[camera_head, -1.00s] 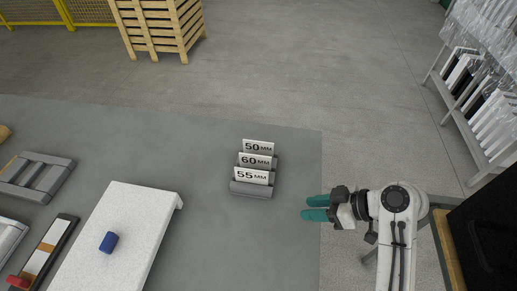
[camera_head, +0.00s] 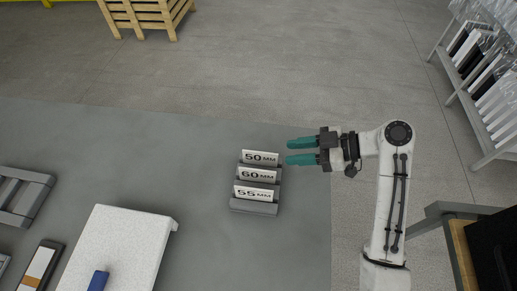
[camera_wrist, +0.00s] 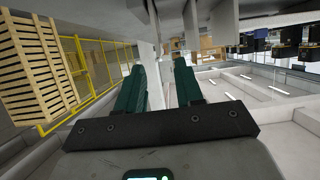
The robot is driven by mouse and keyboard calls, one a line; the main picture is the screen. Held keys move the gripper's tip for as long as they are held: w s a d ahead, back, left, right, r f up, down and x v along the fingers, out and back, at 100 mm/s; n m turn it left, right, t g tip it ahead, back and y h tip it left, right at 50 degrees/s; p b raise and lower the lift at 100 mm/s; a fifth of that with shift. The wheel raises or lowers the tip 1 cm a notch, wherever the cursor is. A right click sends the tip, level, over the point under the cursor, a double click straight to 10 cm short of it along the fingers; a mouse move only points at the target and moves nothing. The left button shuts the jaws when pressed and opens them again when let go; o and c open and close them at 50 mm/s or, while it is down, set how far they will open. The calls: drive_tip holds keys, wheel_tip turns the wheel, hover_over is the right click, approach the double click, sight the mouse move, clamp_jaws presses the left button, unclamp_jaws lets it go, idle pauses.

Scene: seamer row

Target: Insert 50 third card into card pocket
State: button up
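The 50 MM card (camera_head: 261,157) stands in the rear slot of a grey stepped card holder (camera_head: 253,207). The 60 MM card (camera_head: 257,175) stands in the middle slot and the 55 MM card (camera_head: 254,193) in the front slot. All three lean back slightly with their labels showing. My gripper (camera_head: 288,151) is just right of the holder, level with the 50 MM card and apart from it. Its two green fingers are spread with nothing visible held between them. In the wrist view the fingers (camera_wrist: 160,85) are also apart, and no card shows.
A white slab (camera_head: 118,248) with a blue block (camera_head: 98,281) on it lies at the lower left of the grey table (camera_head: 200,150). A grey slatted piece (camera_head: 28,200) lies at the far left. A rack (camera_head: 490,95) stands right, beyond the floor. The table behind the holder is clear.

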sight(275, 154)
drive_tip(key=x, duration=0.4)
drive_tip(key=shift+w+a+f, duration=0.1)
drive_tip(key=shift+a+f, duration=0.05)
drive_tip(key=shift+a, duration=0.15)
drive_tip(key=shift+f+p+x, duration=0.2)
drive_tip(key=shift+p+x, duration=0.15)
drive_tip(key=shift+x, duration=1.05)
drive_tip(key=shift+f+p+x, duration=0.2)
drive_tip(key=shift+p+x, duration=0.1)
drive_tip(key=shift+x, duration=1.1)
drive_tip(key=shift+d, duration=0.2)
drive_tip(key=shift+r, duration=0.1)
drive_tip(key=shift+c, duration=0.4)
clamp_jaws()
